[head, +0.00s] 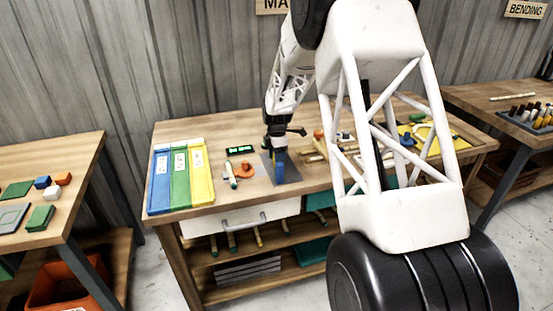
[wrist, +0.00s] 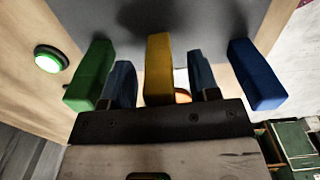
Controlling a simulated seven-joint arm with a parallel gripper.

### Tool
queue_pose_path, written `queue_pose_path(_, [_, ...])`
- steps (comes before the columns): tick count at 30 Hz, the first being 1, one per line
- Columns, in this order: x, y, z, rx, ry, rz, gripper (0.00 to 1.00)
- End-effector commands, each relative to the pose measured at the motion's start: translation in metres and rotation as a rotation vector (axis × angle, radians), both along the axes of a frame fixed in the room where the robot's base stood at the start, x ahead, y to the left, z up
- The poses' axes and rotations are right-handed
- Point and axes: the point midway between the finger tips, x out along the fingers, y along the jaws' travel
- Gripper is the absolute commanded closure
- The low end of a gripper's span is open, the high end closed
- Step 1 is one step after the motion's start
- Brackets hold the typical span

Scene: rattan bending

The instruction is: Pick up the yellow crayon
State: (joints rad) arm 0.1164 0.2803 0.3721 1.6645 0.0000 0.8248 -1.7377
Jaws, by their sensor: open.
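The yellow crayon (wrist: 158,68) is a blocky upright stick in the middle of the wrist view, over a grey mat (wrist: 190,15). A green crayon (wrist: 90,76) is to its left and a blue crayon (wrist: 256,76) to its right, with gaps between. My gripper (wrist: 161,84) has its two dark fingers apart, one on each side of the yellow crayon in the picture; I see no contact. In the head view my gripper (head: 275,140) is low over the table, and the blue crayon (head: 280,165) shows just below it. The yellow crayon is hidden there.
Blue, green and yellow trays (head: 181,175) lie at the table's left. A small green display (head: 240,150) and an orange ring-shaped piece (head: 245,170) are left of the gripper. Wooden pieces (head: 313,157) lie to its right. My arm hides part of the right side.

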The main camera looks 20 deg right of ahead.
Motion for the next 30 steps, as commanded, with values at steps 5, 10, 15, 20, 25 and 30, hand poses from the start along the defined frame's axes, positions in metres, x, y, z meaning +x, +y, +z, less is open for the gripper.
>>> queue_pose_path(5, [0.0000, 0.0000, 0.0002, 0.000, 0.000, 0.000, 0.45])
queue_pose_path(10, [0.0000, 0.0000, 0.0003, 0.000, 0.000, 0.000, 0.45])
queue_pose_path(15, [-0.0001, 0.0000, 0.0004, 0.000, 0.000, 0.000, 0.65])
queue_pose_path(20, [-0.0001, 0.0000, 0.0004, 0.000, 0.000, 0.000, 0.89])
queue_pose_path(25, [0.0000, 0.0000, 0.0005, 0.000, 0.000, 0.000, 0.99])
queue_pose_path(30, [0.0000, 0.0000, 0.0014, 0.000, -0.001, 0.000, 0.99])
